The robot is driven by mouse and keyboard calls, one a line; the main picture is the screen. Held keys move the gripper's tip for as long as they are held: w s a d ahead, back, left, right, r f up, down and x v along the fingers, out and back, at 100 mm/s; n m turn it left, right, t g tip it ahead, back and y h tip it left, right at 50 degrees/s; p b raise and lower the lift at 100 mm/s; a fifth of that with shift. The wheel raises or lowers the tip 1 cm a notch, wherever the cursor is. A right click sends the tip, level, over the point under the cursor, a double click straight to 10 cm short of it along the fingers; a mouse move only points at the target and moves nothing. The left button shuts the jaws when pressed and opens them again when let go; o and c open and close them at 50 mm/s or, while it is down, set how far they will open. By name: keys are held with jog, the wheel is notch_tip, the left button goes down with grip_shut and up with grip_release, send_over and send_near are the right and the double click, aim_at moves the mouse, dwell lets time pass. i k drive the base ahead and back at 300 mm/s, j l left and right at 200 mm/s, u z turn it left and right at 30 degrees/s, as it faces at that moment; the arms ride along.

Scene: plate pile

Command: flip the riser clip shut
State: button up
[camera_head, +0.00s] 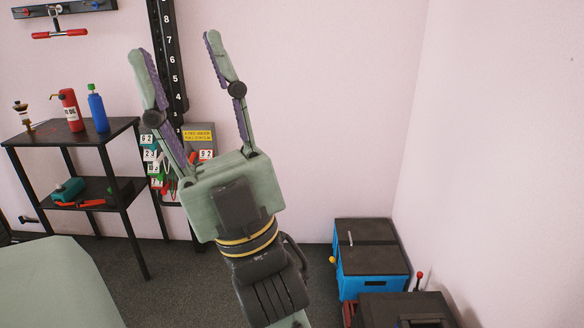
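My gripper (174,48) is in the middle left of the head view, pointing up, with its two fingers spread wide and nothing between them. A black upright strip with white numbers (160,20), possibly the riser, runs down the wall behind the gripper. The gripper's fingers cover part of it. I cannot make out a riser clip; it may be hidden behind the gripper or too small to tell. A yellow sign (199,135) and several white number tags (150,155) show near the strip's lower end, partly behind the fingers.
A black two-shelf stand (30,137) at left holds a red bottle (70,111) and a blue bottle (98,110). A red-handled tool (60,34) hangs on a wall rack. A blue box with a black lid (372,287) stands at lower right. The wall right of the gripper is bare.

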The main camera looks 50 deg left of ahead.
aim_at(419, 276)
jog(key=j+z, duration=0.25)
jog(key=j, duration=1.25)
jog(key=j+z, duration=0.25)
jog(key=j, duration=1.25)
jog(key=i+l+z, duration=0.15)
jog(key=i, duration=0.35)
jog(key=i+l+z, duration=0.1)
jog(key=i, duration=0.4)
